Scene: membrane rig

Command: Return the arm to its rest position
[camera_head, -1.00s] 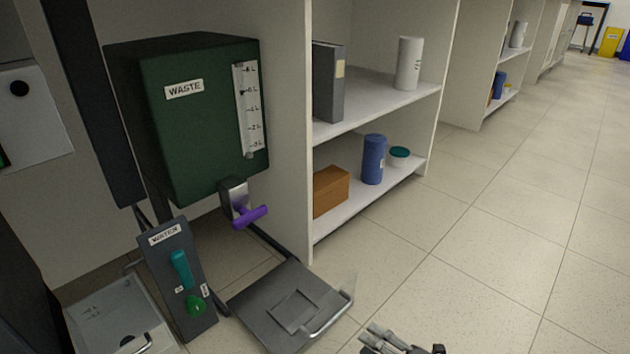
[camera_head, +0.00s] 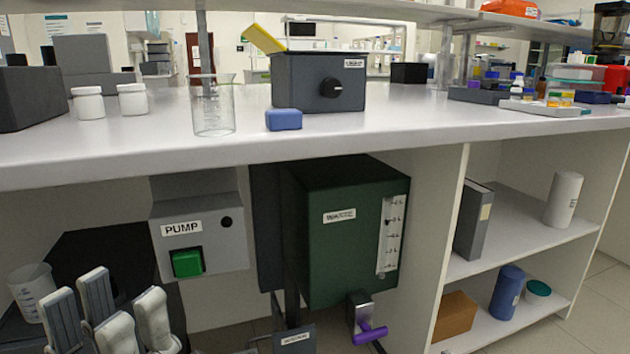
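My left gripper (camera_head: 106,308) shows at the lower left of the head view, below the bench top and left of the pump box. Its pale grey fingers point up and stand apart, with nothing seen between them. The arm behind it is mostly cut off by the bottom edge. My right gripper is not in view.
A graduated beaker (camera_head: 30,288) stands just left of my gripper, partly hidden by it. The pump box (camera_head: 229,237) and green waste tank (camera_head: 326,250) with its purple-handled valve (camera_head: 368,333) sit under the bench (camera_head: 420,135). Another beaker (camera_head: 213,112) stands on top.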

